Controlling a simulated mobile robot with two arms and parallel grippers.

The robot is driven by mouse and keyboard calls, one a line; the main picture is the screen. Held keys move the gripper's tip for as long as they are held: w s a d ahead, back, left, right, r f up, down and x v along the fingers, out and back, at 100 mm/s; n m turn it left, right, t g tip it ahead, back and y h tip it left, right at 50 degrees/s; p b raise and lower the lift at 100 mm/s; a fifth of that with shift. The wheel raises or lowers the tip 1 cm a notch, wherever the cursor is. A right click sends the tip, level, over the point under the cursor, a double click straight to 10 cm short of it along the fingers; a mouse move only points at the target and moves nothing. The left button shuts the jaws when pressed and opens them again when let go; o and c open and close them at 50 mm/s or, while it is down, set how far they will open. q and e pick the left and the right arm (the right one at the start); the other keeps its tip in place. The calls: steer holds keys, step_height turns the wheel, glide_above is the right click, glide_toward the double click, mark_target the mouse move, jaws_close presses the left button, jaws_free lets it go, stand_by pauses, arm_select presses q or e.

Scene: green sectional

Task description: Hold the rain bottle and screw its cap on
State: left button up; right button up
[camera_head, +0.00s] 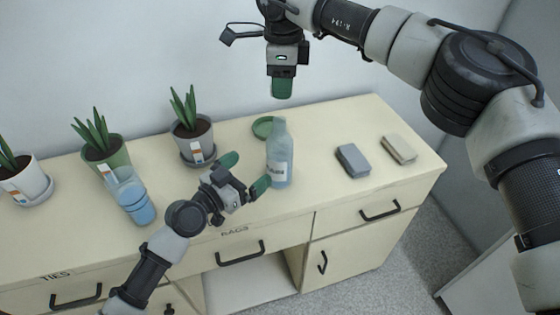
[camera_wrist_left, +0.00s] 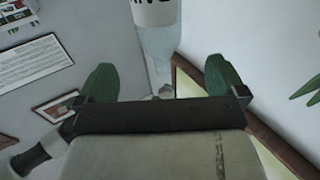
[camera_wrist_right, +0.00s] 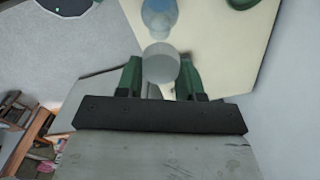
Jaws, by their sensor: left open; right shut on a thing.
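The rain bottle (camera_head: 280,160), clear pale blue with a white label, stands upright on the counter. My left gripper (camera_head: 245,173) is open just left of the bottle, with its green fingers apart and not closed on it. In the left wrist view the bottle (camera_wrist_left: 157,40) shows ahead, beyond the gap between the fingers. My right gripper (camera_head: 282,90) is above the bottle, pointing down. In the right wrist view its fingers are shut on a pale round cap (camera_wrist_right: 161,64), with the bottle (camera_wrist_right: 160,14) beyond it. In the head view the cap is hidden by the fingers.
A green dish (camera_head: 264,127) lies behind the bottle. A grey-blue block (camera_head: 353,160) and a beige block (camera_head: 399,149) lie to its right. Blue cups (camera_head: 134,198) and several potted plants (camera_head: 194,142) stand to the left. The counter (camera_head: 330,190) is clear in front of the blocks.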

mark_target(270, 153)
arm_select(q)
steer(key=x, duration=1)
steer(key=shift+w+d, duration=0.15)
steer(key=c, duration=1.4)
arm_select(e)
steer(key=shift+f, duration=2.45)
steer(key=shift+f, duration=0.9)
steer(key=shift+f, duration=0.5)
